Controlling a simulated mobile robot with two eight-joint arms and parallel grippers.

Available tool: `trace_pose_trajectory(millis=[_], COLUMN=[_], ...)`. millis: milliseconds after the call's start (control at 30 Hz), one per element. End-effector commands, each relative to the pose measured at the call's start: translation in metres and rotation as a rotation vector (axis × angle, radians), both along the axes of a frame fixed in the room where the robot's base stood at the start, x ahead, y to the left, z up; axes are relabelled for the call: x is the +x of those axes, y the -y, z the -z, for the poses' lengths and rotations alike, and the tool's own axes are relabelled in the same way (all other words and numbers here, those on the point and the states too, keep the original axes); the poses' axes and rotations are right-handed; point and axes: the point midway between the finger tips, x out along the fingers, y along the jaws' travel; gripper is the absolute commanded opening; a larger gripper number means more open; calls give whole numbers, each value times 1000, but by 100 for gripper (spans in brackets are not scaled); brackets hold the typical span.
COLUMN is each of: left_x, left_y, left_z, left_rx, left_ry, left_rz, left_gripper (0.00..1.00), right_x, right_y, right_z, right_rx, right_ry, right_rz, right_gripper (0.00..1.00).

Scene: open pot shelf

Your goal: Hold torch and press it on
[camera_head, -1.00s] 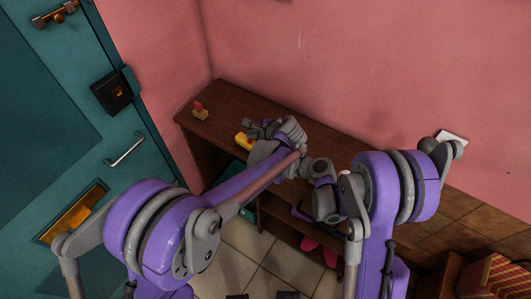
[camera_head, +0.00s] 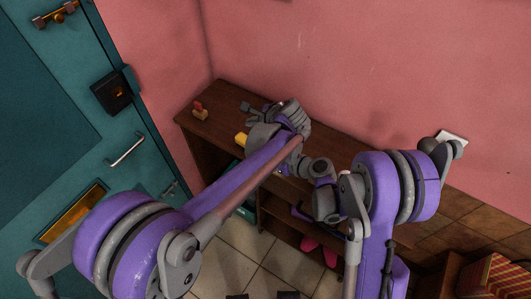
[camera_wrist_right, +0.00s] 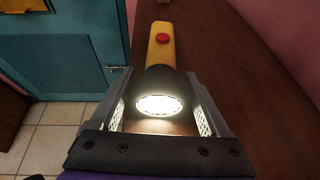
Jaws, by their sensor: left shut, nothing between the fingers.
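The torch (camera_wrist_right: 161,52) has a yellow body, a red button and a dark head. Its lens glows brightly in the right wrist view. The fingers of my right gripper (camera_wrist_right: 162,88) stand on both sides of the torch head and hold it. In the head view the yellow end of the torch (camera_head: 240,139) shows over the shelf top; the rest of it and my right gripper are hidden behind my left arm. My left gripper (camera_head: 250,109) is shut and empty, just beyond the torch in the head view. It does not show at the button in the right wrist view.
A small red and wooden object (camera_head: 200,109) stands near the left end of the brown shelf (camera_head: 222,93). Pink shoes (camera_head: 312,246) sit below. A teal door (camera_head: 60,120) is at left, a pink wall behind. A striped red box (camera_head: 495,275) is at lower right.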

Motion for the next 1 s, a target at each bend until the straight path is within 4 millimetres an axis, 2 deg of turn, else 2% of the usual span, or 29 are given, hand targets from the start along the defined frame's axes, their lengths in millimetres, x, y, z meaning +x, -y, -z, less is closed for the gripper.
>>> trace_pose_trajectory(millis=[33, 67, 100, 467, 1000], left_x=[0, 0, 0, 0, 0], left_y=[0, 0, 0, 0, 0], left_z=[0, 0, 0, 0, 0], left_rx=[0, 0, 0, 0, 0], left_ry=[0, 0, 0, 0, 0], left_rz=[0, 0, 0, 0, 0], left_gripper=[0, 0, 0, 0, 0], right_x=[0, 0, 0, -4, -65], right_y=[0, 0, 0, 6, 75], right_z=[0, 0, 0, -3, -41], right_rx=[0, 0, 0, -1, 0], right_ry=[0, 0, 0, -1, 0], right_rz=[0, 0, 0, 2, 3], right_gripper=[91, 96, 97, 97, 97])
